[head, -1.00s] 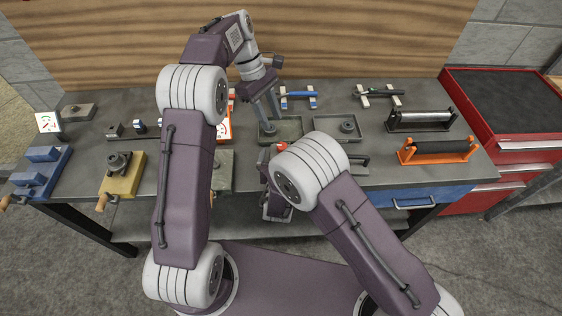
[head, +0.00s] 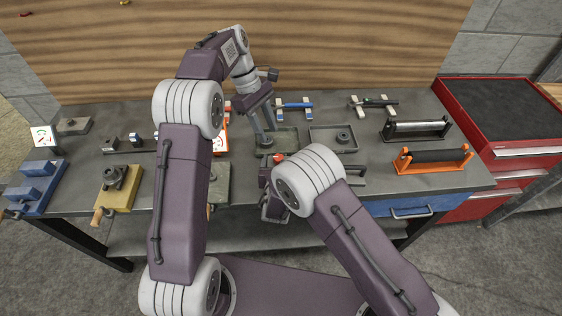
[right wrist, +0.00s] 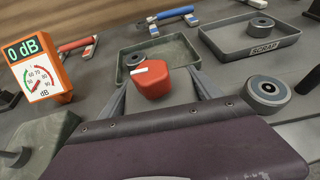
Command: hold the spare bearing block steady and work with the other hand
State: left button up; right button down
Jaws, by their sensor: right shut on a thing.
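My right gripper (right wrist: 155,92) is shut on a red piece (right wrist: 153,80) with a white mark on top. The red piece also shows in the head view (head: 279,157), just behind my right arm, which hides most of that gripper. I cannot tell whether it is part of the spare bearing block. My left gripper (head: 267,133) points down over the left tray (head: 288,147), its fingers apart, close to a grey ring there. That ring (right wrist: 133,60) sits in the tray in the right wrist view. I cannot tell whether the fingers touch it.
A tray marked SCRAP (right wrist: 262,43) holds another grey ring (head: 343,138). An orange meter (right wrist: 42,68) reads 0 dB. A dark roller on an orange stand (head: 433,159) is at the right. A yellow vise (head: 118,189) and blue vise (head: 38,185) are at the left.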

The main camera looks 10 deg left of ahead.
pick_arm(q)
jog(key=shift+o, duration=0.8)
jog(key=m+t+y, duration=0.1)
jog(key=y, duration=0.3)
send_over(279, 157)
jog(key=shift+s+f, duration=0.1)
jog(key=shift+f, duration=0.75)
notch_tip(279, 157, down, 8)
jog(key=shift+r, duration=0.15)
